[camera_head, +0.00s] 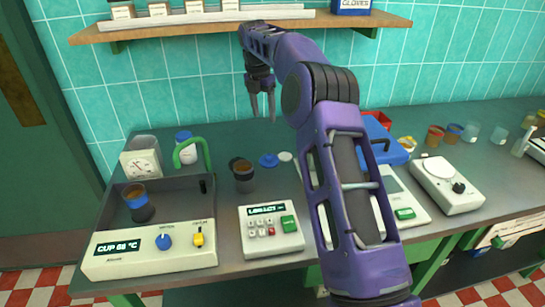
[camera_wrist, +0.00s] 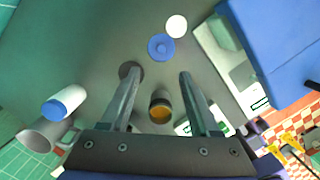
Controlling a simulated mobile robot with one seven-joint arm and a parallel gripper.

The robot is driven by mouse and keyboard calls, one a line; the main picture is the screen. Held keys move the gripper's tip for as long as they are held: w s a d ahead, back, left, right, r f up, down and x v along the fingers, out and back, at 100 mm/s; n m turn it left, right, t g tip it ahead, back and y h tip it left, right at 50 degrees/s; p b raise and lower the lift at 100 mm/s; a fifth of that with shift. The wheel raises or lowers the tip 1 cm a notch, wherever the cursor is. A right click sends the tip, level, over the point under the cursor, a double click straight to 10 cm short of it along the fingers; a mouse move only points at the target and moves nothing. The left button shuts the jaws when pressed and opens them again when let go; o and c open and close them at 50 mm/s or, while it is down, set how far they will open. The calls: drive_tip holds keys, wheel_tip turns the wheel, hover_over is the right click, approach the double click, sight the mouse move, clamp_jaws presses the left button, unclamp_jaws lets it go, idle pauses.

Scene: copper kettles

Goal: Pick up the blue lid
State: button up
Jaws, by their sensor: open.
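The blue lid (camera_head: 268,160) lies flat on the dark grey bench, right of a dark cup. It also shows in the wrist view (camera_wrist: 161,47), a round disc with a small knob, beyond my fingertips. My gripper (camera_head: 262,112) is open and empty, pointing down above the bench and well above the lid. In the wrist view my gripper's two fingers (camera_wrist: 158,75) are spread apart with nothing between their tips. The lid is fully visible in both views.
A white disc (camera_head: 285,156) lies right beside the lid. The dark cup (camera_head: 244,182) with brown contents stands to its left. A blue-capped jar (camera_head: 186,149) and green spout (camera_head: 205,152) are farther left. A blue box (camera_head: 387,148) stands right; a shelf (camera_head: 200,26) hangs above.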

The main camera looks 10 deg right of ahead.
drive_tip(key=b, duration=0.2)
hover_over(269, 155)
drive_tip(key=f, duration=1.1)
drive_tip(key=shift+w+a+f, duration=0.1)
drive_tip(key=shift+w+a, duration=0.05)
drive_tip(key=shift+a, duration=0.1)
drive_tip(key=f, duration=0.5)
drive_tip(key=shift+d, duration=0.25)
clamp_jaws()
